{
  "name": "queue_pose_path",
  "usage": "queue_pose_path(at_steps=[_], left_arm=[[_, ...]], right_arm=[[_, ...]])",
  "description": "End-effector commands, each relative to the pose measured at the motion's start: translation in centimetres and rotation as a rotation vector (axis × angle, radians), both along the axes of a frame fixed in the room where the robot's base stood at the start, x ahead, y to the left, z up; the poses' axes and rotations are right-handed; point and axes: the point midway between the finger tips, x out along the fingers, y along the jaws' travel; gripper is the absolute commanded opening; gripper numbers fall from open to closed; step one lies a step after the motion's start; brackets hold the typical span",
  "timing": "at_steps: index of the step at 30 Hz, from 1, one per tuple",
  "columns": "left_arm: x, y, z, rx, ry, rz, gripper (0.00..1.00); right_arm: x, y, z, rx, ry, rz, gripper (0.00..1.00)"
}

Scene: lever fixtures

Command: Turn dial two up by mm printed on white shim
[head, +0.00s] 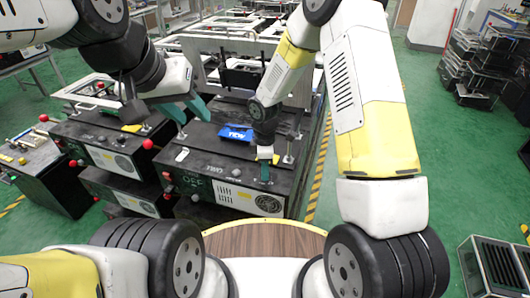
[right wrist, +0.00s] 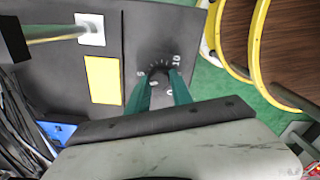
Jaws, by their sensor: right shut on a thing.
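My right gripper (head: 265,172) reaches down to the front right of the middle black machine. In the right wrist view its teal fingers (right wrist: 160,88) are shut on a dark dial knob (right wrist: 159,73). White ticks and numbers, among them what looks like 5 and 10, curve around the knob; the pointer reading is too small to tell. My left gripper (head: 195,119) is open and empty above the left part of the same machine. A small white piece (head: 182,155) lies on the machine top, possibly the white shim; any print on it is unreadable.
A yellow plate (right wrist: 102,80) and a white square foot (right wrist: 90,29) with a metal rod are near the dial. A blue tag (head: 236,133) lies on the machine top (head: 215,150). Red knobs (head: 148,144) stick out at left.

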Motion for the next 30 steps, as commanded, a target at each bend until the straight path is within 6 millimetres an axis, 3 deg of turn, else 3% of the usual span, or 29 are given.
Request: queue_pose_path(at_steps=[11, 30], left_arm=[[0.00, 0.00, 0.00, 0.000, 0.000, 0.000, 0.36], [0.00, 0.00, 0.00, 0.000, 0.000, 0.000, 0.36]], right_arm=[[0.06, 0.03, 0.06, 0.000, -0.002, -0.169, 0.00], [0.12, 0.01, 0.07, 0.001, -0.002, -0.751, 0.00]])
